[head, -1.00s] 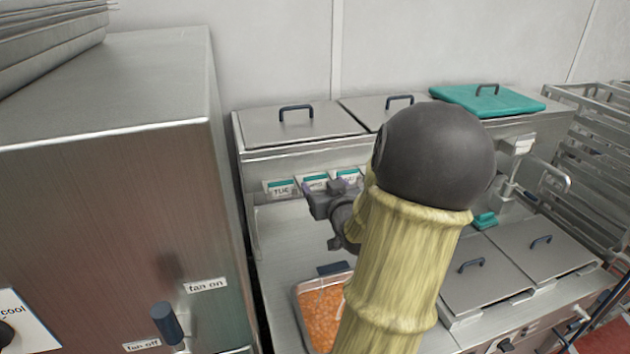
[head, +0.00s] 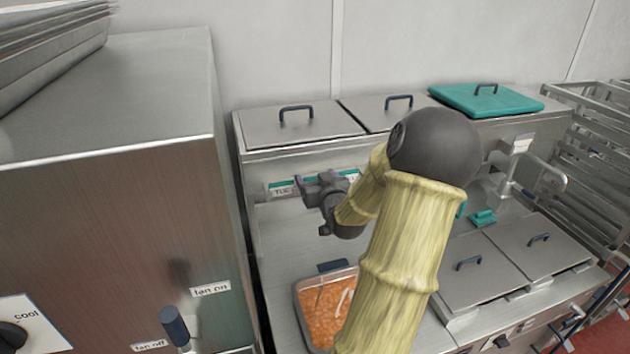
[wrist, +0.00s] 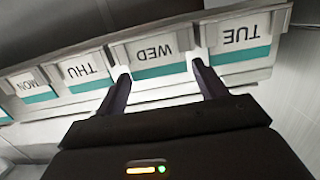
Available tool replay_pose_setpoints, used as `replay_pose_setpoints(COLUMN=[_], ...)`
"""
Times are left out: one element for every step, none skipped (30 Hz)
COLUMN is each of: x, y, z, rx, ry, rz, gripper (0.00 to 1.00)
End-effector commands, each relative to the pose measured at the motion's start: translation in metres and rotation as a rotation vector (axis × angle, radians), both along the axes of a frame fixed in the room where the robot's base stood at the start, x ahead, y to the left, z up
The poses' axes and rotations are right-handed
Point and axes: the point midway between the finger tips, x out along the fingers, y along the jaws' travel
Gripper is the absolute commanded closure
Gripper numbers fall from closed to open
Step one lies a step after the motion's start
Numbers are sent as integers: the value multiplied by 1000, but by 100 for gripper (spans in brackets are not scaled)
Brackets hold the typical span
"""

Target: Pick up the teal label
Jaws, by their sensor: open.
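Several white day labels with teal bands stand in a row on a rail. In the head view, TUE (head: 282,188) shows left of my gripper (head: 312,182), which hides part of the row.
A tray of orange food (head: 325,305) lies on the counter below my arm. Lidded wells (head: 470,275) are at right, with a small teal object (head: 483,217) behind them. A teal lid (head: 487,100) is at the back. A tall steel cabinet (head: 110,200) stands left.

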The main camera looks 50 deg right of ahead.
Motion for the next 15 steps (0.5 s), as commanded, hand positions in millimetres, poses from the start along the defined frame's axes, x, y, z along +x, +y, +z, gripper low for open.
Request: replay_pose_setpoints(x=[5,7,11,13,17,21,23,25,27,28,29,30,30,30,30], y=[-2,-3,-5,-6,-8,-10,-12,-13,-14,-15,-15,-16,-16,-15,-15], z=[2,1,0,-1,-1,-2,-3,-3,-4,-5,-5,-6,-6,-6,-6], rx=[4,4,5,4,3,2,3,2,2,2,2,2,1,1,0], ry=[-2,-2,-2,-1,-2,-2,-2,-1,-1,-1,0,0,-1,-1,0], rz=[1,0,-1,0,1,2,2,1,0,0,0,1,1,1,1], gripper=[29,29,29,29,29,29,29,29,29,29,29,29,29,29,29])
